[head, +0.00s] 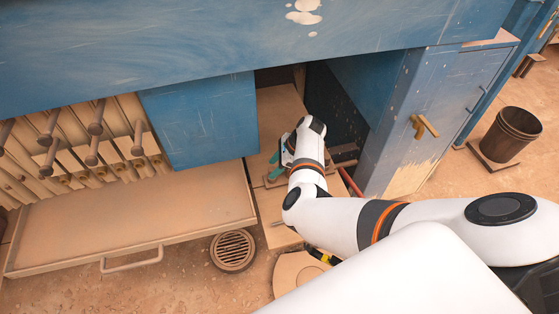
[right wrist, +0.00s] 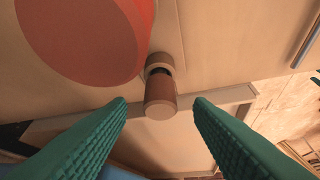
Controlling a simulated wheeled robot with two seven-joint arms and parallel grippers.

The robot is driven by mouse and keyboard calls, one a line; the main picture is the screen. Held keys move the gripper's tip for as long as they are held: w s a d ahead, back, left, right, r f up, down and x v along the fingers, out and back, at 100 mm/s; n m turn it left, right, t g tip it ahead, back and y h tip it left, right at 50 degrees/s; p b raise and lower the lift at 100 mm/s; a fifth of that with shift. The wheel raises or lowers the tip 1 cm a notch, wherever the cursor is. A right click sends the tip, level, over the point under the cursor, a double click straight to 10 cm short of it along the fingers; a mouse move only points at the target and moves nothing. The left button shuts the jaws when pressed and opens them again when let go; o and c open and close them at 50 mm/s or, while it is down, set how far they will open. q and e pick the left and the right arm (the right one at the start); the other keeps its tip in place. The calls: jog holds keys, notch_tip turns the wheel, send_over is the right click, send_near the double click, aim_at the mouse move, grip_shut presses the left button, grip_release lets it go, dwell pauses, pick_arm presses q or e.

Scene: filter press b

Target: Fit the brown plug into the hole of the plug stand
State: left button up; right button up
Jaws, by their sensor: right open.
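The brown plug (right wrist: 160,94), a short cylinder, shows in the middle of the right wrist view. Its far end meets a dark gap at a tan round collar (right wrist: 159,62), which looks like the plug stand; I cannot tell how deep the plug sits. My right gripper (right wrist: 161,103) is open, with a green ridged finger on each side of the plug and a visible gap to both. In the head view the right gripper (head: 273,167) is over the wooden surface under the blue machine, and my wrist hides the plug. My left gripper is not in view.
A large orange-red round thing (right wrist: 85,35) is close by at upper left in the right wrist view. In the head view a blue cabinet (head: 425,110) stands right of my arm, and a blue panel (head: 200,120) and a tan tray (head: 130,225) are left.

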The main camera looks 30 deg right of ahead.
jog(key=v, duration=1.2)
